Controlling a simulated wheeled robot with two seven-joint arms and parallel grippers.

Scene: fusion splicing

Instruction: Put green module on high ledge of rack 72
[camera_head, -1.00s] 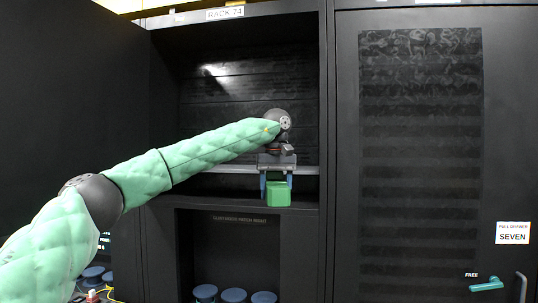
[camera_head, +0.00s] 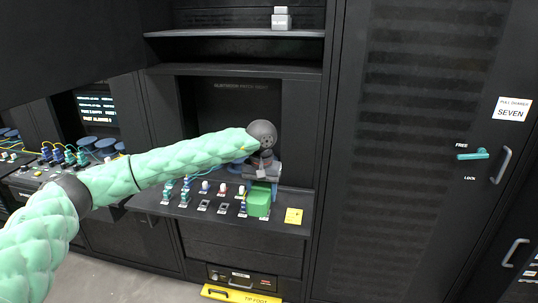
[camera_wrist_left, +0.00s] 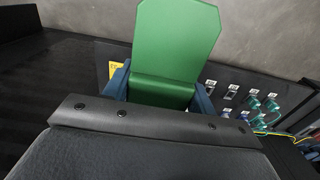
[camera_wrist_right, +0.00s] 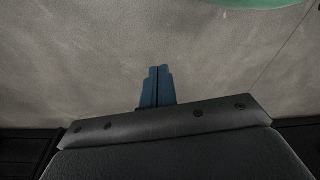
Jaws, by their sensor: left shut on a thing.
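The green module (camera_head: 258,203) is held in my left gripper (camera_head: 261,186), in front of the rack's lower worktop in the head view. In the left wrist view the module (camera_wrist_left: 172,45) fills the space between the two blue fingers (camera_wrist_left: 160,92), which are shut on it. I cannot tell whether the module touches the worktop. The rack's upper shelf (camera_head: 225,33) runs above and behind the gripper. No rack number is readable now. My right gripper (camera_wrist_right: 158,72) has its blue fingers together, with nothing between them, above a grey floor.
A small grey-white block (camera_head: 281,19) stands on the upper shelf's right part. The worktop (camera_head: 165,207) carries several connectors and a yellow label (camera_head: 293,216). A tall dark cabinet (camera_head: 420,160) with a teal handle (camera_head: 473,155) stands at right. A dark panel fills the upper left.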

